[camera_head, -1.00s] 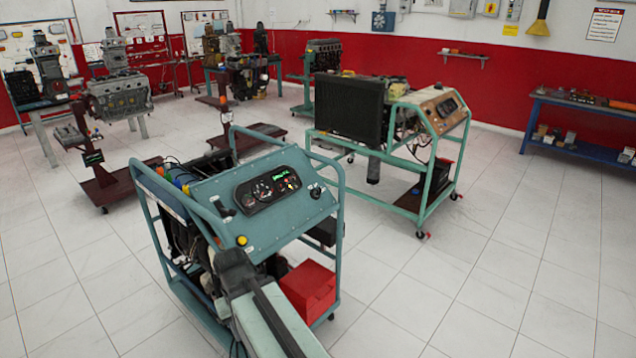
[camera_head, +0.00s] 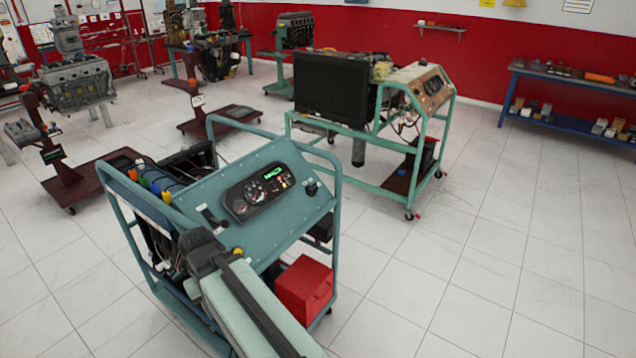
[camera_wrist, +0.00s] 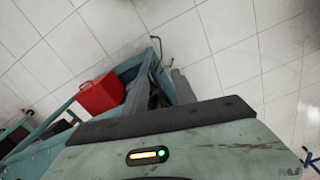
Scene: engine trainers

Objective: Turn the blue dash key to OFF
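The blue trainer's dash panel (camera_head: 190,192) slopes toward me in the head view, with a black gauge cluster (camera_head: 258,190) showing green lit digits. A small dark switch, which looks like the key (camera_head: 312,187), is at the panel's right end; its setting is too small to read. A black lever (camera_head: 212,217) and a yellow button (camera_head: 238,251) are on the left and lower parts. My arm reaches up from the bottom to a dark end (camera_head: 202,246) at the panel's lower left, well left of the key.
Blue tube rails (camera_head: 339,205) edge the panel on both sides. A red box (camera_head: 305,285) sits low on the trainer; it also shows in the wrist view (camera_wrist: 101,95). A green trainer (camera_head: 410,130) stands behind right. The tiled floor at right is clear.

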